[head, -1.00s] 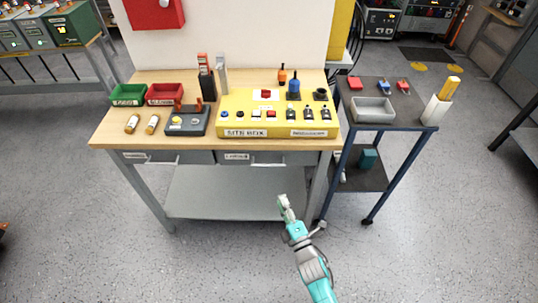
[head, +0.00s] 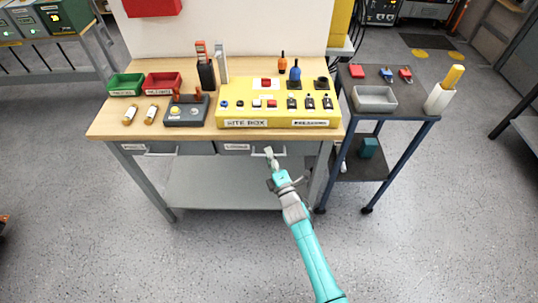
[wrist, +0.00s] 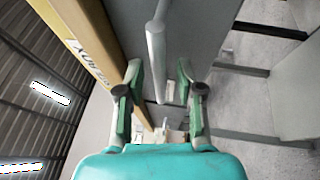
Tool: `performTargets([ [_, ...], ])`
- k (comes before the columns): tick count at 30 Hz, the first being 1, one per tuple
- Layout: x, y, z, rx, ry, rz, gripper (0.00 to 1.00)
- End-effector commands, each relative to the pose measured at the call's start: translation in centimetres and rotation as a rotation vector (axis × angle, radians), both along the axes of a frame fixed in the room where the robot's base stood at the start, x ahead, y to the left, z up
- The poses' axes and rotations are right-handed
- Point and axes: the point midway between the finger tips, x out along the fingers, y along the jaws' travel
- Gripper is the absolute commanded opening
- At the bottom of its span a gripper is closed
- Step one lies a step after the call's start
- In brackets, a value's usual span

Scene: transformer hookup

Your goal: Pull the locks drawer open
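The grey drawer (head: 222,148) under the right half of the workbench top has a white label (head: 237,147), too small to read, and a pale bar handle. It looks shut. My gripper (head: 269,150) is at that handle, below the bench edge, and hides part of it. In the wrist view my gripper (wrist: 158,70) is open, with one finger on each side of the bar handle (wrist: 156,55). Gaps show between the bar and both fingers. The drawer front (wrist: 195,30) lies beyond the bar.
A second labelled drawer (head: 185,149) is on the left of the same workbench (head: 110,128). A yellow box (head: 225,117) with switches stands on the bench top above. A dark cart (head: 390,123) stands close on the right. The floor in front is clear.

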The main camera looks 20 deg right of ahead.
Motion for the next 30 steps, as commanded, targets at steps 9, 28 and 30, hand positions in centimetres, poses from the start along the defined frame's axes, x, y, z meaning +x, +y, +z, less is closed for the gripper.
performTargets([
  [9, 0.73, 0.07, 0.12, 0.0, 0.0, 0.0, 0.37],
  [28, 0.6, 0.1, 0.11, 0.001, 0.001, 0.0, 0.0],
  [30, 0.45, 0.15, 0.11, 0.0, 0.001, 0.0, 0.0],
])
